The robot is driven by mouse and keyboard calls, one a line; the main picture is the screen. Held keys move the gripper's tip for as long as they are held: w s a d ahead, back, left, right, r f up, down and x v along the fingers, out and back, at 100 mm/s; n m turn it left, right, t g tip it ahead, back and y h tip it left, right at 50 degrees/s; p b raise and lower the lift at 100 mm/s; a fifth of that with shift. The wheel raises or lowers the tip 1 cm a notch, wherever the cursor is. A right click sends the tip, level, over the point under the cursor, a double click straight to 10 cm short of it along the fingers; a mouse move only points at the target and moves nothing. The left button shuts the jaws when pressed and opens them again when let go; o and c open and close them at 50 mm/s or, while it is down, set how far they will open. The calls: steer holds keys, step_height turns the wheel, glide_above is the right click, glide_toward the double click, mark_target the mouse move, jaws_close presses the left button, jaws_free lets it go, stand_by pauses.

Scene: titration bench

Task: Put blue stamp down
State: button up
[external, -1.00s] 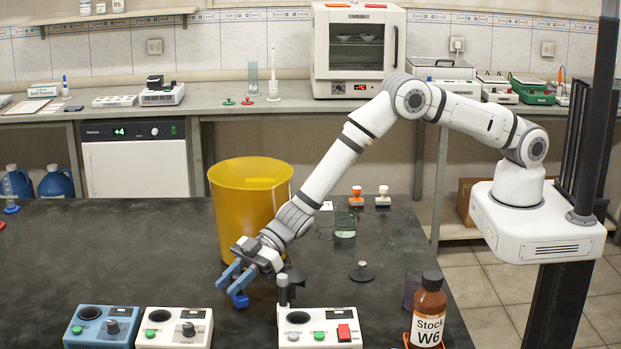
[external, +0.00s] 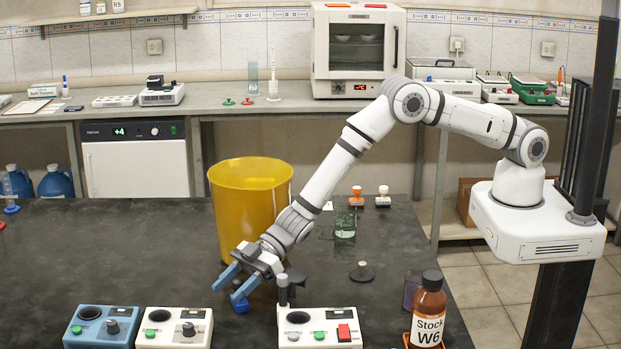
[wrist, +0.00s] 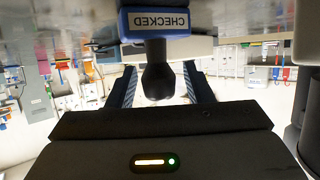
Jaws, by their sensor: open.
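The blue stamp (external: 241,306) is at the dark bench top, just below my gripper (external: 228,292), and partly hidden behind a blue finger. In the wrist view the stamp's blue block (wrist: 157,22) carries a "CHECKED" label that reads upside down, and its dark handle (wrist: 158,78) points back between my fingers. My gripper (wrist: 160,82) is open, with a finger on each side of the handle and gaps visible beside it. The base looks to be resting on the bench.
A yellow bin (external: 238,205) stands behind my gripper. White and blue instruments (external: 175,328) line the front, with another white one (external: 320,328) to the right. A brown "Stock W6" bottle (external: 429,305) is farther right. Bench to the left (external: 110,245) is clear.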

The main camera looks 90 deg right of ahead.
steer(key=b+v, duration=0.1)
steer(key=v, duration=0.1)
steer(key=shift+s+d+r, duration=0.2)
steer(key=shift+d, duration=0.1)
step_height(320, 180, up, 6)
steer(key=shift+s+f+b, duration=0.15)
steer(key=shift+b, duration=0.45)
steer(key=shift+r, duration=0.75)
steer(key=shift+r, duration=0.1)
step_height(320, 180, up, 8)
steer(key=m+t+h+b, duration=0.1)
steer(key=b, duration=0.1)
steer(key=s+d+r+m+h, duration=0.4)
steer(key=s+d, duration=0.3)
steer(key=d, duration=0.4)
steer(key=s+d+r+m+h, duration=0.1)
steer(key=s+d+r+h, duration=0.3)
steer(key=s+d+r, duration=0.45)
steer(key=s+d+f+m+g, duration=0.1)
steer(key=s+d+g, duration=0.1)
steer(key=s, duration=0.9)
steer(key=s+d+f+m+g, duration=0.1)
steer(key=s+d, duration=0.4)
steer(key=s, duration=0.6)
steer(key=s+d+f+m+g+p, duration=0.1)
steer(key=s+d+f+g, duration=0.1)
steer(key=s, duration=0.9)
steer(key=shift+d+f+g+h, duration=0.35)
steer(key=shift+d+g, duration=0.55)
steer(key=shift+g, duration=0.2)
